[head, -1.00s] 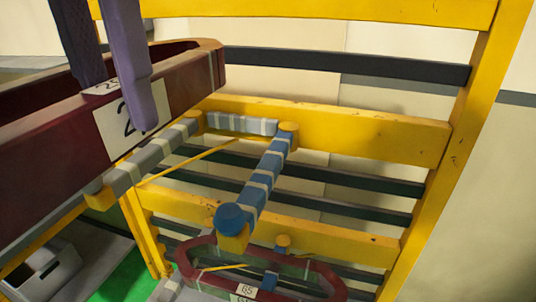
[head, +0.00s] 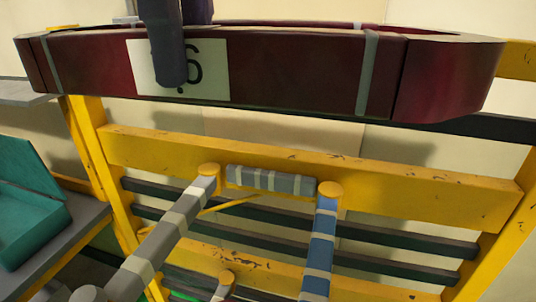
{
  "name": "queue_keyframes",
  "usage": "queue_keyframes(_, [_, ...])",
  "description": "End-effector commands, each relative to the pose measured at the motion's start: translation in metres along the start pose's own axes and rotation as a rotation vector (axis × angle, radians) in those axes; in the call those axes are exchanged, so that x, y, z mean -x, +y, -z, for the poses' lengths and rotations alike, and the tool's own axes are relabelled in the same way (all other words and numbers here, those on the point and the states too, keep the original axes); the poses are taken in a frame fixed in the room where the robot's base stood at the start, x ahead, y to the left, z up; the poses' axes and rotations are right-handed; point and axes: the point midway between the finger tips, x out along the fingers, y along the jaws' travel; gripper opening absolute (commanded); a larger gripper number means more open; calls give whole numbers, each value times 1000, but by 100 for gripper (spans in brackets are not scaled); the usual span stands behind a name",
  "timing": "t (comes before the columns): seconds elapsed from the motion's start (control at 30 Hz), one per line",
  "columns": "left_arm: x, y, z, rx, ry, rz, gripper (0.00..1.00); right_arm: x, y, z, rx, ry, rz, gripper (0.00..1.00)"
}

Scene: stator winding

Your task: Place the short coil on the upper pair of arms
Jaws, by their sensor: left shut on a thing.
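A dark red elongated coil (head: 290,85) with grey bands and a white number label fills the top of the head view. My left gripper (head: 172,75) is shut on its near side at the label; one dark finger shows in front, the other is partly hidden behind the coil wall. The coil is held in the air, close to the camera. My right gripper is out of view.
The yellow rack (head: 420,195) has dark horizontal rails (head: 400,240) behind the arms. Another arm end (head: 227,278) shows lower down. A teal box (head: 25,205) sits on a grey surface (head: 75,220) at the left.

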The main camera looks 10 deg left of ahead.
Motion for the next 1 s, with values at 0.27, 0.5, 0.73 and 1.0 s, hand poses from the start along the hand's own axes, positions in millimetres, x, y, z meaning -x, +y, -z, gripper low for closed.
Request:
queue_keyframes(0.27, [-41, 1, 2, -44, 2, -7, 0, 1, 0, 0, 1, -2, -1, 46])
queue_keyframes(0.5, [-99, 1, 1, -39, -1, -4, 0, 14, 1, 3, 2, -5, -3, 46])
queue_keyframes(0.73, [-143, 0, 1, -41, -1, 1, 0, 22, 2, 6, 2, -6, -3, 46])
queue_keyframes(1.0, [-168, 1, 1, -41, -1, 1, 0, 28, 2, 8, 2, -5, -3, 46])
